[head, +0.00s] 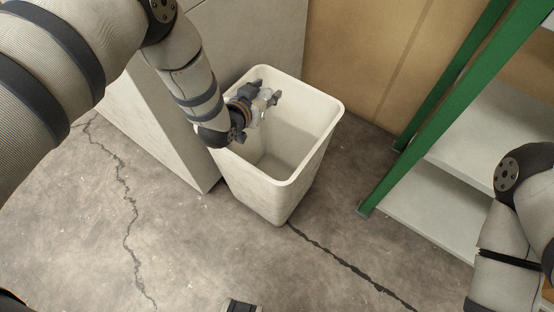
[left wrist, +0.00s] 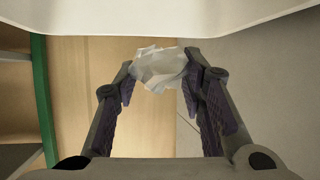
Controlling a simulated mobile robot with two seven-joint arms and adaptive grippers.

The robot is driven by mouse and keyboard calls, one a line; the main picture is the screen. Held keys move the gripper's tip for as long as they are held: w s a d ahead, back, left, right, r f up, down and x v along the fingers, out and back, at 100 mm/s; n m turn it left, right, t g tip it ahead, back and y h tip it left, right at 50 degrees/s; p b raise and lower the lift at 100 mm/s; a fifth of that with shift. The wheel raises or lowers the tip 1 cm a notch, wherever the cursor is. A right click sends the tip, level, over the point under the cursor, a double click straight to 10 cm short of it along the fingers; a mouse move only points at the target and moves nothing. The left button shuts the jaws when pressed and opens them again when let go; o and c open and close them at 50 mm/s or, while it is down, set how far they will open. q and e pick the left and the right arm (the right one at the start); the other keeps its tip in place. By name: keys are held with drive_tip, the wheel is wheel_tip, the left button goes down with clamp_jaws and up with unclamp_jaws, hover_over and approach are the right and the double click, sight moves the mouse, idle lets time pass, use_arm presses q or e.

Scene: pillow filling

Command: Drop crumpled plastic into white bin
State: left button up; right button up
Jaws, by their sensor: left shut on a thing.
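The white bin (head: 296,180) stands upright on the floor in the middle of the head view, with an open top. My left gripper (head: 268,98) is over the bin's opening, near its left and back rim. In the left wrist view, the left gripper (left wrist: 158,88) is shut on the crumpled plastic (left wrist: 160,68), a pale, whitish wad between its fingertips. The bin's pale rim (left wrist: 160,18) crosses the top of the left wrist view. The visible bin floor looks empty. My right gripper is out of view; only part of the right arm shows at the right edge.
A grey cabinet-like block (head: 160,125) stands close behind and left of the bin. A green-framed shelf (head: 430,100) stands to the right. A tan panel (head: 365,55) is behind. The cracked concrete floor (head: 190,250) in front is mostly clear.

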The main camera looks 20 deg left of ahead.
use_arm(q)
drive_tip(key=o, duration=0.9)
drive_tip(key=shift+c, duration=0.2)
drive_tip(key=shift+s+r, duration=0.1)
drive_tip(key=v, duration=1.1)
drive_tip(key=shift+s+r, duration=0.15)
drive_tip(key=shift+s, duration=0.25)
